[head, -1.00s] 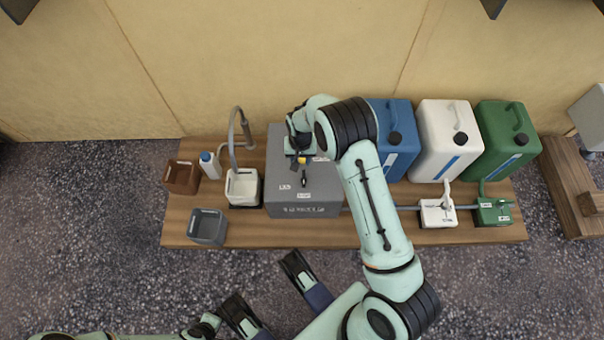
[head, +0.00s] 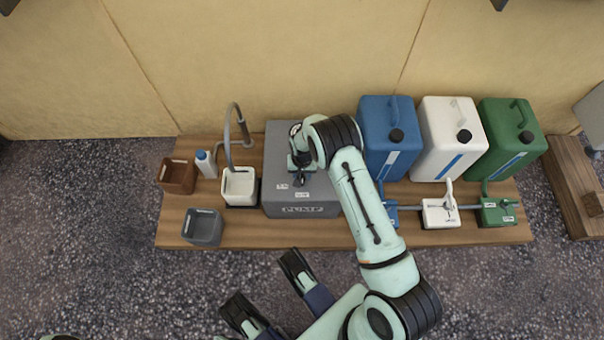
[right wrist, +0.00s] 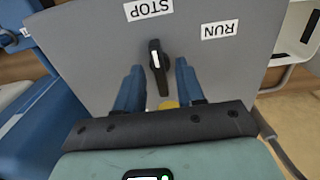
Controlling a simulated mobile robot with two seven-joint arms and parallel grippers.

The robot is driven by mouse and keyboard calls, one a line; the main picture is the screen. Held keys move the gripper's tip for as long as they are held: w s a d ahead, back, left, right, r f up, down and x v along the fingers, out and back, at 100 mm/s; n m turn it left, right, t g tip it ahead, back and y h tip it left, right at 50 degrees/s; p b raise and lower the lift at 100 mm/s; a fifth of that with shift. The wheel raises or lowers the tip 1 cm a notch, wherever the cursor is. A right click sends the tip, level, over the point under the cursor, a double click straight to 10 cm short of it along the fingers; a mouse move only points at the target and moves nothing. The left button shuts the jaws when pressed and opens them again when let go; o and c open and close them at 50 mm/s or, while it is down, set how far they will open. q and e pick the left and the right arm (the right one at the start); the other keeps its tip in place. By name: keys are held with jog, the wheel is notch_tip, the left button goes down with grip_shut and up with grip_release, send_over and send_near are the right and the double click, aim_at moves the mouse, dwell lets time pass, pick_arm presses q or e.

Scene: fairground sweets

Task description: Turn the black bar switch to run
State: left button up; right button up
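The black bar switch (head: 299,180) is on the top face of the grey pump box (head: 280,207). In the right wrist view, the switch (right wrist: 157,80) has a white mark at its end towards the STOP label (right wrist: 148,9). The RUN label (right wrist: 220,30) is to the right of it in that view. My right gripper (right wrist: 159,66) is open, with one blue finger on each side of the bar and visible gaps between. In the head view, my right gripper (head: 300,161) is partly hidden by its own wrist.
A blue (head: 390,145), a white (head: 450,140) and a green canister (head: 510,145) stand right of the pump box. A curved hose (head: 231,125), a white container (head: 240,186), a brown box (head: 177,176) and a grey bin (head: 203,228) are on the left. The table's front strip (head: 270,234) is clear.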

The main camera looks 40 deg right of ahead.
grip_shut()
pick_arm(q)
jog(key=shift+w, duration=0.1)
pick_arm(e)
jog(key=shift+m, duration=0.4)
jog(key=m, duration=0.2)
jog(key=shift+m, duration=0.4)
jog(key=m, duration=0.3)
jog(key=shift+m+p, duration=0.3)
jog(key=m, duration=0.3)
pick_arm(q)
jog(key=shift+w+r, duration=0.2)
jog(key=shift+w, duration=0.2)
pick_arm(e)
jog(key=shift+m, duration=1.8)
